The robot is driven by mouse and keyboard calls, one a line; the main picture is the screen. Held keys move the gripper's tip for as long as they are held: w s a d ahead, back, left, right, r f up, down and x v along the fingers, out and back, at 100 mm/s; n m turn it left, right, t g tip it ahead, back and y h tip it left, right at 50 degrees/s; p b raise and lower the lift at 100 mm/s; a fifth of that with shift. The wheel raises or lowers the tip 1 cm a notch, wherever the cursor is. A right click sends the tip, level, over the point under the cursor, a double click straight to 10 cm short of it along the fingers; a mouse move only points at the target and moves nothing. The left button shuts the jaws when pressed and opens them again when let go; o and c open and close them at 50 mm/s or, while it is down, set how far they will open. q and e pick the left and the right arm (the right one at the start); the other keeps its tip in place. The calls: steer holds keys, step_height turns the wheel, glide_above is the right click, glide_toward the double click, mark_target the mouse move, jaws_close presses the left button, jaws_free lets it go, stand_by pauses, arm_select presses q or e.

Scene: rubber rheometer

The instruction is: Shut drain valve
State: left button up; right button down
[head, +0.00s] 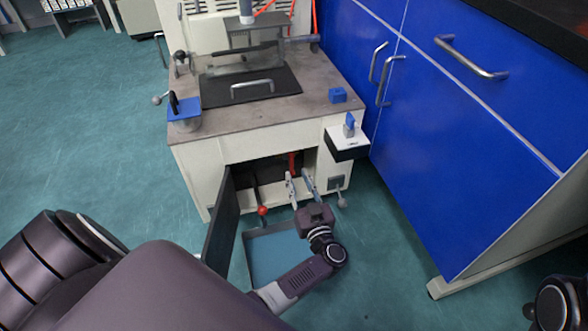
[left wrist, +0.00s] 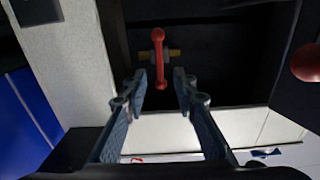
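The drain valve's red handle (head: 292,162) shows in the open compartment at the front of the machine, partly in shadow. In the left wrist view the red handle (left wrist: 159,62) stands upright in the picture, crossing a short brass fitting (left wrist: 174,54) that runs sideways. My left gripper (head: 299,174) is at the mouth of the compartment, fingers pointing inward. In the left wrist view my left gripper (left wrist: 160,84) is open, with the handle's lower end between its fingertips in the picture; I cannot tell whether they touch it. My right gripper is not in view.
The dark compartment door (head: 220,228) stands open left of my arm. A red ball knob (head: 262,211) is close left of the gripper; it also shows in the left wrist view (left wrist: 306,63). A blue tray (head: 250,232) lies below. Blue cabinets (head: 450,150) stand at right.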

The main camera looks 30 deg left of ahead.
arm_select(q)
steer(key=v, duration=0.6)
steer(key=shift+s+d, duration=0.25)
